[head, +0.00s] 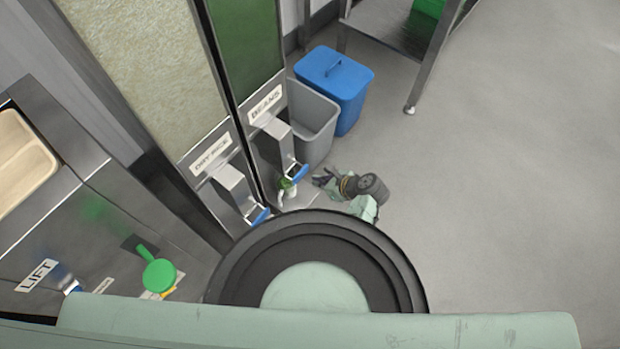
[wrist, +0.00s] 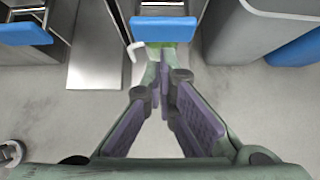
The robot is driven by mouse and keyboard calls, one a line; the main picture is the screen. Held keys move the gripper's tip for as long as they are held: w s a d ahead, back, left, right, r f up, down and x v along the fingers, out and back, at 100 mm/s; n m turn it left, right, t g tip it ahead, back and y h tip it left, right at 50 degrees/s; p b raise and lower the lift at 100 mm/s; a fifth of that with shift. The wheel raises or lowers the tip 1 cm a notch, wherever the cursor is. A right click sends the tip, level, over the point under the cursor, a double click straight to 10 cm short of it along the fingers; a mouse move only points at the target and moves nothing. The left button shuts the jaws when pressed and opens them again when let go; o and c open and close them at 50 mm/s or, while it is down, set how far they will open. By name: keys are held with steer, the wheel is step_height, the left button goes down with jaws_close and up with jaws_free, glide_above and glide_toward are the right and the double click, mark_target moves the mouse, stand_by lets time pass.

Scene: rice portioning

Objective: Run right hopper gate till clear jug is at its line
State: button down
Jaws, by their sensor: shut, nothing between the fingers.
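The right hopper, labelled BEANS (head: 265,104), holds green contents (head: 243,40) behind its window. Its blue gate handle (head: 298,173) also shows at the top middle of the wrist view (wrist: 165,29). Below the spout stands the jug (head: 288,192), with green contents and a pale handle; this handle shows in the wrist view (wrist: 135,50) too. The jug's line and exact level are too small to tell. My gripper (head: 320,180) is shut and empty, just right of the jug and handle. In the wrist view its fingertips (wrist: 165,66) meet below the blue handle.
The left hopper, labelled DRY RICE (head: 212,153), has its own blue handle (head: 261,216). A grey bin (head: 312,125) and a blue lidded bin (head: 345,85) stand behind my gripper. Floor at right is clear.

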steer(key=v, duration=0.5)
stand_by(1.0)
